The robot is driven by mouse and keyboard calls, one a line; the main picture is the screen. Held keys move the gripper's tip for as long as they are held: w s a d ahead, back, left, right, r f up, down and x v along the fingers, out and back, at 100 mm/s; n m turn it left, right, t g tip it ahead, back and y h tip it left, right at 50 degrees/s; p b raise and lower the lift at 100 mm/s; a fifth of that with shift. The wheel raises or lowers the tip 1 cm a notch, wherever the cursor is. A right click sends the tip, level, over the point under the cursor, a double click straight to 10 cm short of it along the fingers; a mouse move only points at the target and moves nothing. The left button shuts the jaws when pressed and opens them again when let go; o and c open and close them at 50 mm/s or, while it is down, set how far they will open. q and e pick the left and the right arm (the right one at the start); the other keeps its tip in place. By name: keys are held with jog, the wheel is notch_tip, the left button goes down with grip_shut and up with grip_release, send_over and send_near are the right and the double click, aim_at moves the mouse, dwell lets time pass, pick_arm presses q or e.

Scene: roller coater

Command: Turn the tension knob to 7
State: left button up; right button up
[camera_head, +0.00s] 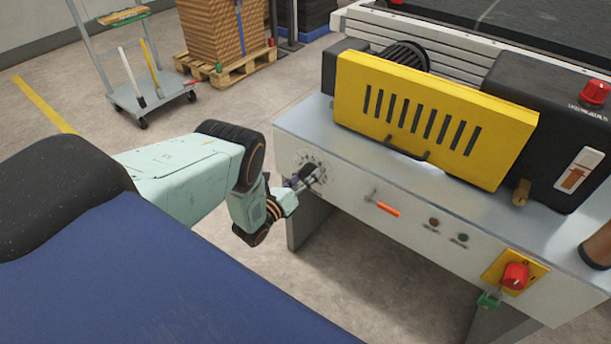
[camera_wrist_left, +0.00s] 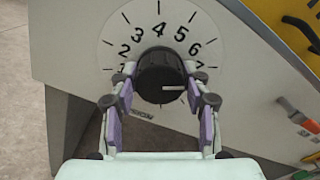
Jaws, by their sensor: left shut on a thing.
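The tension knob (camera_head: 313,172) is black and sits on a round white dial at the left end of the machine's front panel. In the left wrist view the knob (camera_wrist_left: 160,72) is in the middle, with the dial numbers (camera_wrist_left: 161,30) arching above it. Its white pointer line lies nearly level and points right, toward the side of the 7. The right finger hides part of the scale there, so the exact reading cannot be told. My left gripper (camera_head: 300,181) is shut on the knob, one finger on each side (camera_wrist_left: 160,95). My right gripper is not in view.
Right of the knob on the panel are an orange-tipped lever (camera_head: 385,207), two small buttons (camera_head: 448,230) and a red switch on a yellow plate (camera_head: 515,276). A yellow guard (camera_head: 425,115) stands above. Open floor lies left of the machine.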

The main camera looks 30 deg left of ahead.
pick_arm(q)
jog(key=shift+d+f, duration=0.1)
jog(key=o, duration=1.2)
jog(key=shift+c, duration=0.2)
jog(key=shift+s, duration=0.1)
jog(key=s+a, duration=0.1)
jog(key=s, duration=1)
jog(key=shift+s, duration=0.4)
